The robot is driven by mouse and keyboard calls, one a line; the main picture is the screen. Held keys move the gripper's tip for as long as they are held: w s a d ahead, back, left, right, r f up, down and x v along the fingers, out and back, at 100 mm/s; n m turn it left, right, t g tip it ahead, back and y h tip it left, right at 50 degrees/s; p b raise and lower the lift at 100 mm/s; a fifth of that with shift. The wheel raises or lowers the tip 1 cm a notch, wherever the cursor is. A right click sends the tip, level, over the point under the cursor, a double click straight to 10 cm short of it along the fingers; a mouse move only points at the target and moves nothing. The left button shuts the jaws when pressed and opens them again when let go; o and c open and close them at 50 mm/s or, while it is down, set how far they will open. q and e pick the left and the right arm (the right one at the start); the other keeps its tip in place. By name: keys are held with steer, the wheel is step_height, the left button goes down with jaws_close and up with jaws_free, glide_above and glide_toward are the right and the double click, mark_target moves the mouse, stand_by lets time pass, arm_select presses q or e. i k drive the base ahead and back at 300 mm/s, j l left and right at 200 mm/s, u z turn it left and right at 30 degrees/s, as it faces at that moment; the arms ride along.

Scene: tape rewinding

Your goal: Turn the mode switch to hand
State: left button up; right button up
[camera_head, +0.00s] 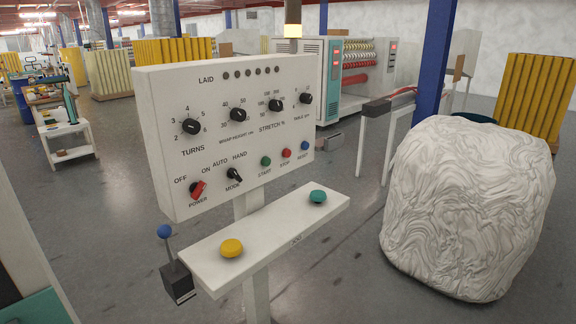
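The white control panel (228,120) stands on a post at the centre left of the head view. The mode switch (234,176) is a small black knob low on the panel, with AUTO printed at its upper left and HAND at its upper right. Its pointer seems to lean up and left, towards AUTO, but it is small. Neither of my grippers is in view, and nothing touches the switch.
A red power knob (198,189) is left of the switch; green, red and blue buttons are to the right. Below, a shelf (275,237) juts out with yellow and teal buttons. A blue-tipped lever (165,232) stands beside it. A large white wrapped bundle (465,210) stands right.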

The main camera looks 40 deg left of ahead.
mark_target(232, 173)
steer(key=i+l+u, duration=0.1)
steer(key=i+u, duration=0.3)
steer(key=i, duration=0.15)
steer(key=i+l+u, duration=0.3)
steer(key=i+u, duration=0.15)
steer(key=i+l+u, duration=0.2)
steer(key=u, duration=0.15)
steer(key=i+l+u, duration=0.5)
steer(key=l+u, duration=0.2)
steer(key=i+l+u, duration=0.15)
steer(key=l+u, duration=0.55)
steer(key=i+l, duration=0.05)
